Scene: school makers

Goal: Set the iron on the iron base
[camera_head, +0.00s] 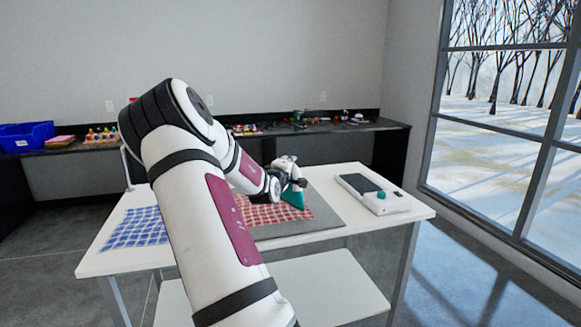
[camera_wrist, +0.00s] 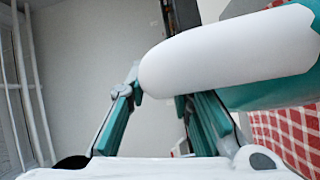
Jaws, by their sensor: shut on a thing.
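The iron, white and teal, is in my gripper (camera_head: 287,182). Its teal part (camera_head: 295,199) shows over the red checked cloth in the head view. In the wrist view its rounded white part (camera_wrist: 230,52) fills the upper right, between and beyond my gripper's fingers (camera_wrist: 163,115). My gripper is shut on the iron, though the exact contact is partly hidden. I cannot tell whether the iron touches the cloth. The iron base (camera_head: 392,206), a white block with a dark grey plate and a teal knob, lies on the table right of the iron, apart from it.
The white table (camera_head: 345,172) holds a grey mat (camera_head: 325,215) with the red checked cloth (camera_head: 262,216) on it. A blue checked cloth (camera_head: 138,228) lies at the left. A dark counter (camera_head: 365,128) with small items runs behind. A window is at the right.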

